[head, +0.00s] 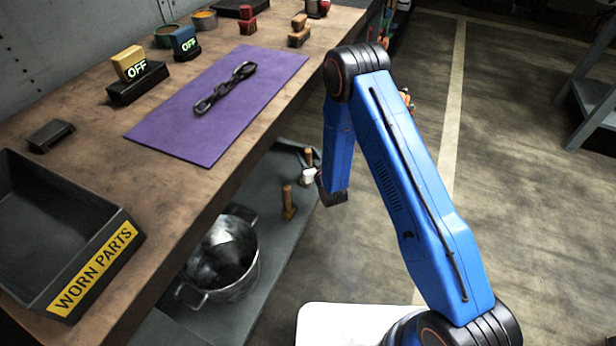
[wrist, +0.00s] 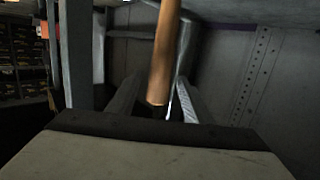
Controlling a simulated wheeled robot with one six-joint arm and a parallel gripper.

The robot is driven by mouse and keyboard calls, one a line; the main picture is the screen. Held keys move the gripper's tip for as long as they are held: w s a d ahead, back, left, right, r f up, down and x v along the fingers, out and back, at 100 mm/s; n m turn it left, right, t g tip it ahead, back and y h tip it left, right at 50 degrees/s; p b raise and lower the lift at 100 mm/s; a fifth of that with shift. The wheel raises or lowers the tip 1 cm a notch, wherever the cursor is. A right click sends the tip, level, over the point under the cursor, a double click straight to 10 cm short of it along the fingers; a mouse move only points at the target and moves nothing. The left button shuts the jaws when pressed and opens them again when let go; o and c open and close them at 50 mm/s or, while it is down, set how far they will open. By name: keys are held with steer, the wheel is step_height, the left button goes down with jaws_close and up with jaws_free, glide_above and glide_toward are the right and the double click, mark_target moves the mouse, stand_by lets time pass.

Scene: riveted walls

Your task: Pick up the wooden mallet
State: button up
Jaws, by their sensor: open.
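In the wrist view a wooden handle (wrist: 164,50) stands nearly upright between the two fingers of my gripper (wrist: 157,82). The fingers are apart, one on each side of it, and I cannot see clear contact. The handle's lower end shows in front of the palm; its upper end leaves the picture. In the head view a wooden-handled tool (head: 288,202) stands on the lower shelf below the bench. Another short wooden handle (head: 308,156) shows just behind it, close to my gripper's end. I cannot tell which of these is the mallet's handle.
The workbench (head: 75,190) overhangs the lower shelf (head: 270,262), where a metal pot (head: 222,258) stands nearer. On the bench are a purple mat (head: 180,140) with a dark tool (head: 226,88) and a WORN PARTS bin (head: 95,262). The floor (head: 530,220) at the right is open.

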steer(key=x, duration=0.4)
steer(key=shift+d, duration=0.1)
jaws_close()
step_height(320, 180, up, 10)
stand_by(0.8)
